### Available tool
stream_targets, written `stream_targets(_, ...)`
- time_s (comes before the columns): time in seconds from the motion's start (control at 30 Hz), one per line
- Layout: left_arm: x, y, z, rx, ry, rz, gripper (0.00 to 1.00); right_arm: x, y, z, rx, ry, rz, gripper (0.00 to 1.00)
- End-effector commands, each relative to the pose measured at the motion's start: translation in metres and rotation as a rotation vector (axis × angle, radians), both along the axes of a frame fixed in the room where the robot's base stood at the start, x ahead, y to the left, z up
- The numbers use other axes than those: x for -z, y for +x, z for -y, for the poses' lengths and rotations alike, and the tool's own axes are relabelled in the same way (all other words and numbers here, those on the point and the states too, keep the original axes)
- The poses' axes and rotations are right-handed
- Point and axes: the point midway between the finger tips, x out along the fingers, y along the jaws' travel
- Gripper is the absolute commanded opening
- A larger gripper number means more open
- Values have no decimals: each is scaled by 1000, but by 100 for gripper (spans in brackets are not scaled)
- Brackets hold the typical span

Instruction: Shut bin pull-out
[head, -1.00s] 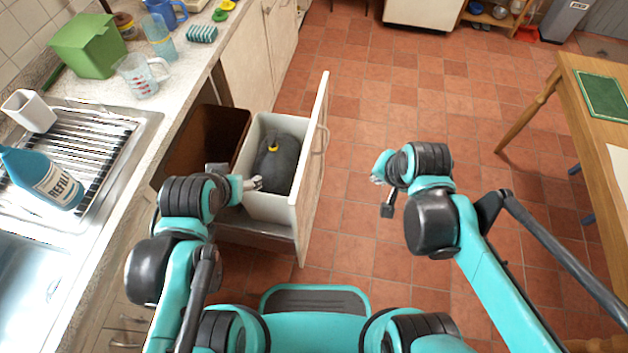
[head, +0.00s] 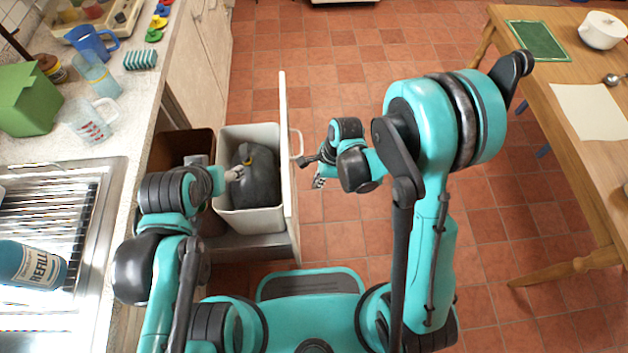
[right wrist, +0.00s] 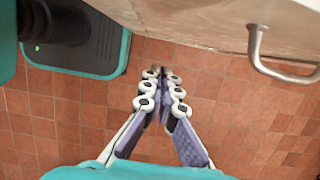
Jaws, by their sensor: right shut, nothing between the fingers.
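The bin pull-out stands open from the counter. Its pale front panel (head: 286,150) has a metal handle on the outer face, and the handle (right wrist: 262,55) also shows in the right wrist view. Inside are a white bin (head: 226,150) with a dark bag (head: 258,178) in it and a brown bin (head: 168,150). My right gripper (head: 318,182) is outside the front panel, apart from it. In the right wrist view the right gripper (right wrist: 161,80) is shut and empty, its fingertips together above the floor. My left gripper (head: 234,174) is over the white bin's left side; its fingers are too small to judge.
The counter with a sink (head: 45,305) and several kitchen items runs along the left. A wooden table (head: 585,190) stands at the right. The tiled floor (head: 330,90) between them is clear beyond my right arm.

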Motion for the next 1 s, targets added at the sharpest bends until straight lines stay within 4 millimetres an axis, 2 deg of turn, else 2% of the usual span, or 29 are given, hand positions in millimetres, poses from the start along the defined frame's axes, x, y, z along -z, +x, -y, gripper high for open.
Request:
stream_targets(0.03, 9, 0, 0, 0, 0, 0, 66, 16, 0, -3, -2, 0, 0, 0)
stream_targets(0.1, 16, 0, 0, 0, 0, 0, 66, 31, 1, -7, -2, 0, 0, 0)
stream_targets(0.33, 35, 0, 0, 0, 0, 0, 66, 74, 1, -20, -4, 0, 2, 0)
stream_targets(0.43, 36, 0, 0, 0, 0, 0, 66, 69, 0, -38, -6, 0, 2, 0)
stream_targets(0.6, 39, 0, 0, 0, 0, 0, 66, 68, 0, -53, -3, 0, 2, 0)
stream_targets(1.0, 40, 0, 0, 0, 0, 0, 66, 67, 0, -57, -1, 0, 2, 0)
